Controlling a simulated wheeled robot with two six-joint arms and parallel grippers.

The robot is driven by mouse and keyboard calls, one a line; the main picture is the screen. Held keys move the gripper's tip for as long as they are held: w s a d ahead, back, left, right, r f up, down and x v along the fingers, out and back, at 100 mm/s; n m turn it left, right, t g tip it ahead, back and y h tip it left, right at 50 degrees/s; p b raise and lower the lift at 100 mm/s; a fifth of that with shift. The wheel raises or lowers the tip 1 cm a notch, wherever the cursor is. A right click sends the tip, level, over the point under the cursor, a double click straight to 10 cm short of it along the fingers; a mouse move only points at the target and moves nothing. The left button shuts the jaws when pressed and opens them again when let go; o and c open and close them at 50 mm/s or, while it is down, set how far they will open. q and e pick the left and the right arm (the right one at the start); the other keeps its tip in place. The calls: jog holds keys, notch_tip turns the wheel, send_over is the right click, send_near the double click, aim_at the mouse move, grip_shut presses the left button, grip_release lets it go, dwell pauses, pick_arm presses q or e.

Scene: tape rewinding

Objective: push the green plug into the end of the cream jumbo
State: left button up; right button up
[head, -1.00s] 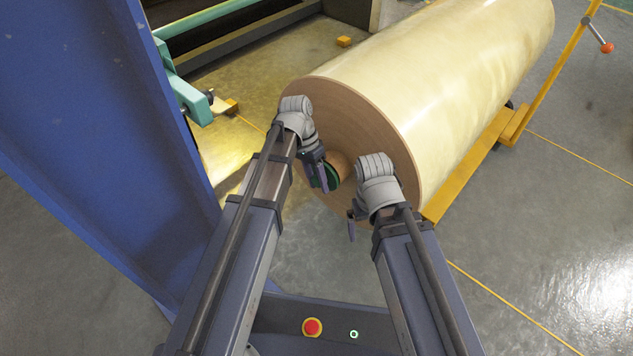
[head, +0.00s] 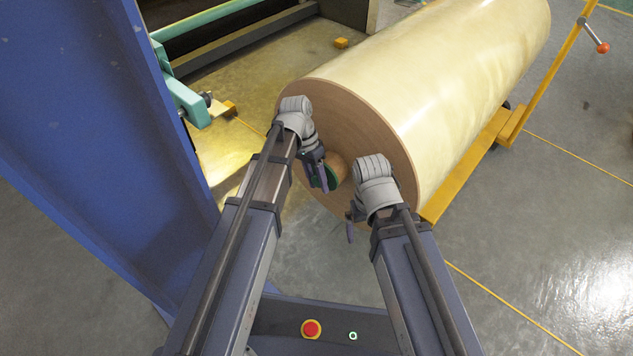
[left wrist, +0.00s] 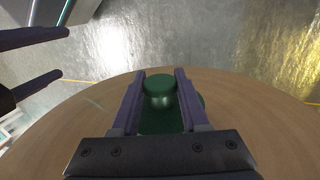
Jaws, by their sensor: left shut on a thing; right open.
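The cream jumbo (head: 430,75) is a large roll lying on its side, its brown end face (head: 345,115) turned towards me. The green plug (head: 334,180) is at the middle of that face, partly hidden by my left gripper (head: 322,183). In the left wrist view my left gripper (left wrist: 160,92) is shut on a round green knob of the plug (left wrist: 160,84), with the brown face behind. How deep the plug sits in the core is hidden. My right gripper (head: 350,226) is open and empty in front of the lower right of the face.
A yellow cradle rail (head: 468,165) runs along the jumbo's right side, with a yellow post and red-knobbed lever (head: 602,47) beyond. A blue machine frame (head: 100,130) stands close on the left, with a teal arm (head: 185,100). The grey floor at right is clear.

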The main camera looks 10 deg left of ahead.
dwell(0.4)
pick_arm(q)
jog(key=o, duration=1.2)
jog(key=shift+c, duration=0.2)
jog(key=s+a, duration=0.5)
jog(key=s, duration=0.2)
jog(key=shift+s, duration=0.25)
jog(key=shift+r, duration=0.15)
jog(key=p+v, duration=0.7)
jog(key=shift+r, duration=0.25)
